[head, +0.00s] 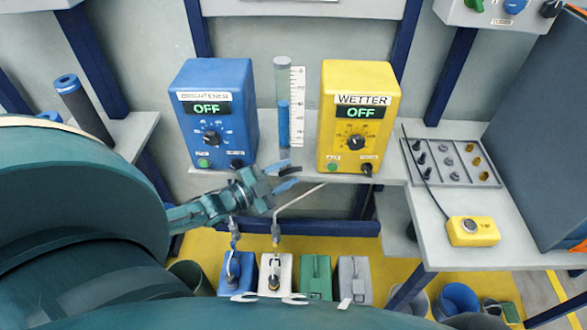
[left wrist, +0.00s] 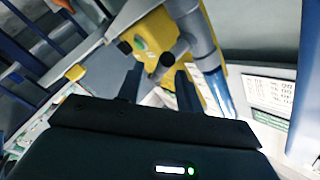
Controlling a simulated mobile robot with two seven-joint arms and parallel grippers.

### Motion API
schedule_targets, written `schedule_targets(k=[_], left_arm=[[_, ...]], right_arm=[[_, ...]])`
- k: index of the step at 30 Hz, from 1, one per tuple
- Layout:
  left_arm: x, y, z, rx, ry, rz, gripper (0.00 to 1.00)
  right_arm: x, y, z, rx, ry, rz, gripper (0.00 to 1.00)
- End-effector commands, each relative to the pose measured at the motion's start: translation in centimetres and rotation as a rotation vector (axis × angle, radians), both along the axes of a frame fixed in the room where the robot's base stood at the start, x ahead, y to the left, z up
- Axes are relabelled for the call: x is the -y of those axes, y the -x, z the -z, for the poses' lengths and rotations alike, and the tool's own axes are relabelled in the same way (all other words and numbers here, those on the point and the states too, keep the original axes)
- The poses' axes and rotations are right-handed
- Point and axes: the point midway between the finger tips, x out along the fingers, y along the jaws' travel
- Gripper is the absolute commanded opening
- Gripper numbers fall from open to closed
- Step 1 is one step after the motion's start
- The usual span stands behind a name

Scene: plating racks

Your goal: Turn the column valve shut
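The column (head: 283,110) is a clear upright tube with blue liquid in its lower part, standing between a blue and a yellow box. Its grey side stub and dark end knob, apparently the valve (left wrist: 167,61), show in the left wrist view. My left gripper (head: 289,177) is just below the column's foot in the head view, fingers apart. In the left wrist view my left gripper (left wrist: 159,88) has its two dark fingers open, with the knob beyond and between their tips. I cannot tell whether they touch it. My right gripper is not in view.
The blue box (head: 218,115) and the yellow box (head: 358,118) both read OFF and flank the column on the shelf. A white scale (head: 298,108) stands beside the column. Several jugs, including a green one (head: 316,277), stand below. A yellow button box (head: 473,231) sits at right.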

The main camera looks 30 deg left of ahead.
Motion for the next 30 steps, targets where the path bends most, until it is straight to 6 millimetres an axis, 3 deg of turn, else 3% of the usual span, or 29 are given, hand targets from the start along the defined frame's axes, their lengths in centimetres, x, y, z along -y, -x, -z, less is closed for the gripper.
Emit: schedule_targets(k=[6, 17, 30], left_arm=[[0.9, -2.2, 0.0, 0.0, 0.001, -0.001, 0.36], [1.0, -2.6, 0.0, -0.002, 0.0, 0.0, 0.36], [1.0, -2.5, 0.0, -0.001, 0.001, -0.001, 0.0]], right_arm=[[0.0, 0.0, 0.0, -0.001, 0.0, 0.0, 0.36], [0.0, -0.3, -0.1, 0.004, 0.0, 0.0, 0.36], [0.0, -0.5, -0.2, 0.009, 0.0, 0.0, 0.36]])
